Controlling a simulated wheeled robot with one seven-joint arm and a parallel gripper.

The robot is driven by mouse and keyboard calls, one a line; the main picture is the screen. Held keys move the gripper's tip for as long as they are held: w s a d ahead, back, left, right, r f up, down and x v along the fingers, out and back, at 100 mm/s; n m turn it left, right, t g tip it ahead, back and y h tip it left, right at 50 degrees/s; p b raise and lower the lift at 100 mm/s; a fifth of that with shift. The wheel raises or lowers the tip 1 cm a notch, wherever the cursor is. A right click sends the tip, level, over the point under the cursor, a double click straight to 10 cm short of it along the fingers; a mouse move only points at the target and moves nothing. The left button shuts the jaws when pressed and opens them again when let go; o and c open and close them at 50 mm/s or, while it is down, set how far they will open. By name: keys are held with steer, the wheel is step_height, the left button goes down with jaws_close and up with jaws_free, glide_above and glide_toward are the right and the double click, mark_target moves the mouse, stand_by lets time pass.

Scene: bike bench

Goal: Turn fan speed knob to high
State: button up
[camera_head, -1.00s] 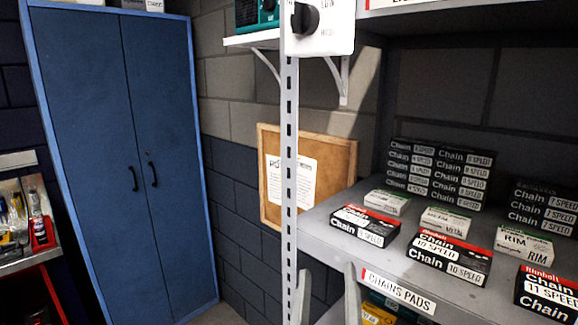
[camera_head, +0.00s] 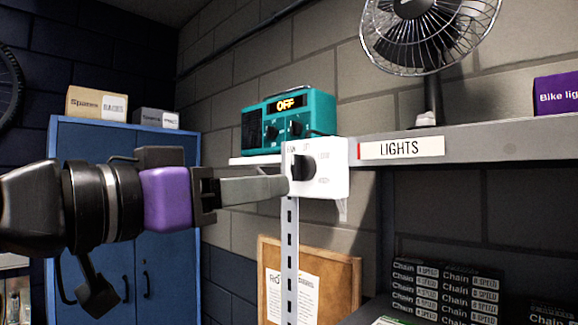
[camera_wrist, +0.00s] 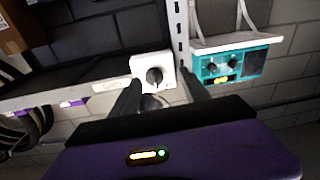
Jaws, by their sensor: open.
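The fan speed knob (camera_head: 302,167) is a black knob on a white control box (camera_head: 333,168) fixed to the slotted shelf post. The box has small printed labels around the knob, only partly legible. My gripper (camera_head: 284,185) reaches in from the left in the head view, its fingertips at or just in front of the box's left side, near the knob. In the wrist view the knob (camera_wrist: 154,75) shows between the two separated fingers of my gripper (camera_wrist: 163,84). The gripper is open and empty. Contact with the knob cannot be told.
A black desk fan (camera_head: 432,50) stands on the shelf (camera_head: 470,143) labelled LIGHTS. A teal radio (camera_head: 288,121) reading OFF sits on a small shelf left of the box. A blue cabinet (camera_head: 85,160) stands behind my arm. Chain boxes (camera_head: 445,290) fill the lower shelf.

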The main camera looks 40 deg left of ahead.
mark_target(293, 167)
steer(key=shift+m+g+h, duration=0.3)
steer(key=shift+m, duration=0.2)
steer(key=w+r+p, duration=0.1)
steer(key=w, duration=0.1)
steer(key=w+d, duration=0.1)
steer(key=w, duration=0.1)
steer(key=w+r+p, duration=0.1)
steer(key=shift+w+d+r+p, duration=0.3)
steer(key=shift+w+r+p, duration=0.05)
steer(key=shift+w, duration=0.05)
jaws_close()
